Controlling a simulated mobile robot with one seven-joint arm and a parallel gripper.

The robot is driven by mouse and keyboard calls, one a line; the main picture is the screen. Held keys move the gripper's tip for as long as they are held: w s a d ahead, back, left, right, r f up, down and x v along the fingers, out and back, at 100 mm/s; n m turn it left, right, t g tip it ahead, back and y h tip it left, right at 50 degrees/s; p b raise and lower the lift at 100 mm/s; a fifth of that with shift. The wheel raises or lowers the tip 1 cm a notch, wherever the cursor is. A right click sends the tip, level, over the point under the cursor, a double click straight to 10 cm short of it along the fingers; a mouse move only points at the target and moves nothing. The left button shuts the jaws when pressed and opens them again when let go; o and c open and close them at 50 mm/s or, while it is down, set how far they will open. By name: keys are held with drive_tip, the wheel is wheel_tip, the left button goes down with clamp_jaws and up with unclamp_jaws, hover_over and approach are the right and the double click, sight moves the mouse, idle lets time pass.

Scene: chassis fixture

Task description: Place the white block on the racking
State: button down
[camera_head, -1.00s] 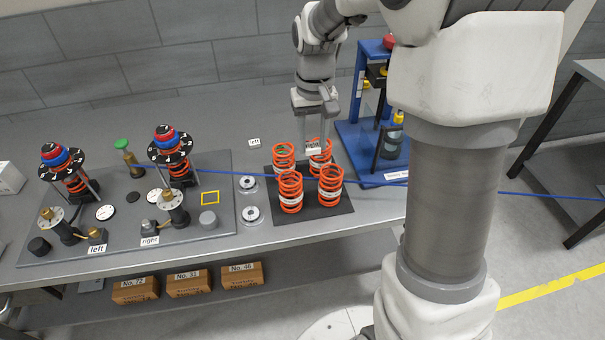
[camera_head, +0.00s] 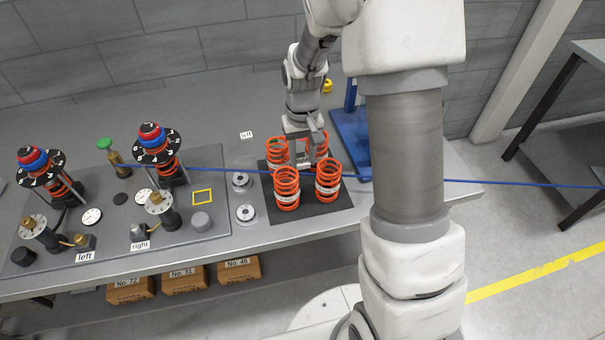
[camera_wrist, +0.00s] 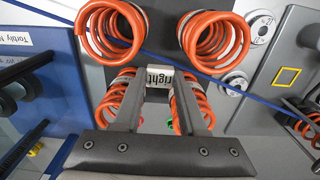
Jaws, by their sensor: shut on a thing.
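My gripper (camera_head: 304,163) is shut on a small white block (camera_wrist: 160,78) that reads "right", clear between the fingertips in the wrist view. In the head view the gripper points down among the orange springs on a dark mat, and the block is mostly hidden there. In the wrist view (camera_wrist: 159,95) two springs stand beyond the fingers and two lie partly behind them. Another white block (camera_head: 246,135), reading "left", lies on the bench left of the mat. A grey metal rack or bench (camera_head: 585,115) stands at the far right; I cannot tell whether it is the racking.
Orange springs (camera_head: 286,188) stand close around the gripper on the dark mat (camera_head: 318,207). A blue frame (camera_head: 352,130) stands right of them. A blue line (camera_head: 480,181) crosses the view. The fixture plate (camera_head: 110,215) fills the left; boxes (camera_head: 184,278) sit below.

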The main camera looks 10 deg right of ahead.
sight(303, 183)
wheel_tip(303, 183, down, 6)
drive_tip(key=shift+f, duration=0.25)
drive_tip(key=shift+f+b, duration=0.2)
drive_tip(key=shift+b, duration=0.1)
drive_tip(key=shift+c, duration=2.3)
unclamp_jaws()
drive_tip(key=shift+r, duration=0.1)
drive_tip(key=shift+r, duration=0.1)
